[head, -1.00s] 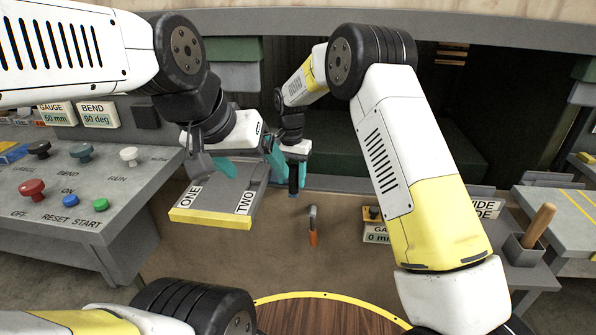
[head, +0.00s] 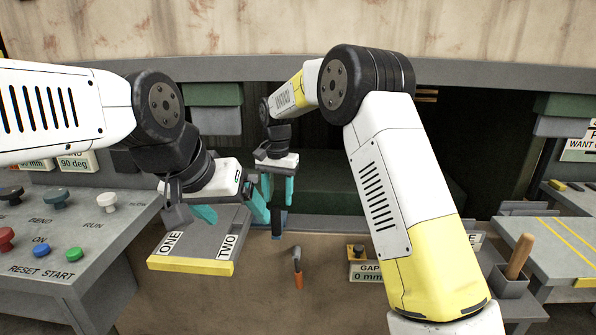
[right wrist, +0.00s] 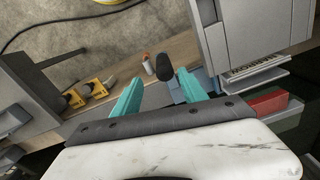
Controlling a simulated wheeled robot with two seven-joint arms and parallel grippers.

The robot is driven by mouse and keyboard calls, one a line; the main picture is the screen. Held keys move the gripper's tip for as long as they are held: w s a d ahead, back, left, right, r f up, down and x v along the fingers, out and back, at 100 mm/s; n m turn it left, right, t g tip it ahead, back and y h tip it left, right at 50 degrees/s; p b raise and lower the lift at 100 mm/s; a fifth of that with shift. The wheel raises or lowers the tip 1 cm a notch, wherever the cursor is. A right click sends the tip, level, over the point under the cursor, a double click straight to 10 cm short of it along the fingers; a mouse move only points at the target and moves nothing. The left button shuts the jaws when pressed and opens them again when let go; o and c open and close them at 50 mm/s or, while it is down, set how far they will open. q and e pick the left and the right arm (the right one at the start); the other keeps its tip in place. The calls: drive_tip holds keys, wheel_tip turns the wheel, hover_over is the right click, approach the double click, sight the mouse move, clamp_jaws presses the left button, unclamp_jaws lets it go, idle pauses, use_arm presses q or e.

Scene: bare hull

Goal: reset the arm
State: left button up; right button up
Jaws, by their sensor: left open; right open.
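My left gripper (head: 231,211) has teal fingers that stand apart, above the right part of a grey tray (head: 192,264) with a yellow front edge and the labels ONE and TWO. Nothing shows between its fingers. My right gripper (head: 277,205) hangs just right of the tray, its teal fingers pointing down. In the right wrist view the right gripper (right wrist: 160,95) is open, with its fingers wide apart. A dark rounded handle end (right wrist: 167,74) shows beyond and between them; I cannot tell whether it is close.
A control panel (head: 70,235) with coloured knobs stands at the left. An orange-handled tool (head: 298,275) is on the brown front below. A GAP gauge (head: 365,270) reads 0 mm. A holder with a wooden handle (head: 519,256) stands at the right.

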drive_tip(key=s+d+r+n+t+y, duration=0.1)
drive_tip(key=s+d+r, duration=0.5)
drive_tip(key=d+r, duration=0.15)
drive_tip(key=s+d+r+t+y, duration=0.1)
drive_tip(key=s+d+r+t, duration=0.1)
drive_tip(key=s+d+r, duration=0.6)
drive_tip(key=s+d+f+n+t, duration=0.1)
drive_tip(key=s+d, duration=0.4)
drive_tip(key=s, duration=0.3)
drive_tip(key=s+d+f+t, duration=0.1)
drive_tip(key=s+d+t, duration=0.1)
drive_tip(key=s+d, duration=0.3)
drive_tip(key=s, duration=0.3)
drive_tip(key=shift+n, duration=0.4)
